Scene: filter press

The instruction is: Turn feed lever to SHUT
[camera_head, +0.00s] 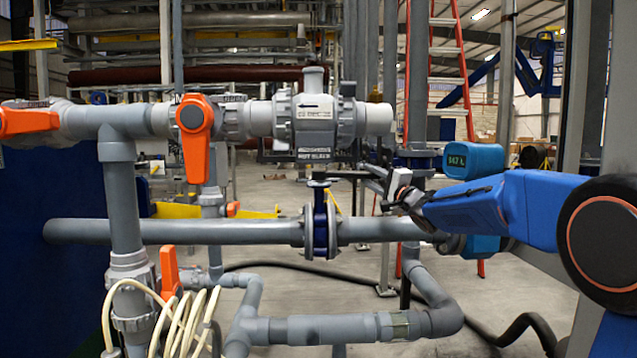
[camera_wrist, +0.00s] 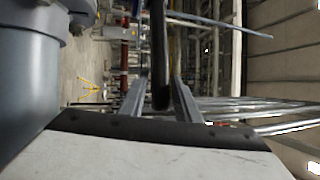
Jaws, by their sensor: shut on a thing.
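A blue butterfly valve (camera_head: 320,230) sits in the grey horizontal pipe at the middle of the head view. A dark lever (camera_head: 343,174) runs right from its stem top, roughly in line with the pipe; I take it for the feed lever. My gripper (camera_head: 371,174) comes in from the right, shut on the lever's outer end, which the fingers partly hide. In the wrist view, the dark lever (camera_wrist: 160,55) shows as a bar between the two grey fingers of my gripper (camera_wrist: 160,88). No SHUT marking is readable.
Several orange-handled valves, including one upright handle (camera_head: 194,138), stand at the left. A grey valve body (camera_head: 313,118) hangs above the lever. A blue meter box (camera_head: 473,161) is close beside my arm. A vertical grey pipe (camera_head: 417,100) stands behind my gripper.

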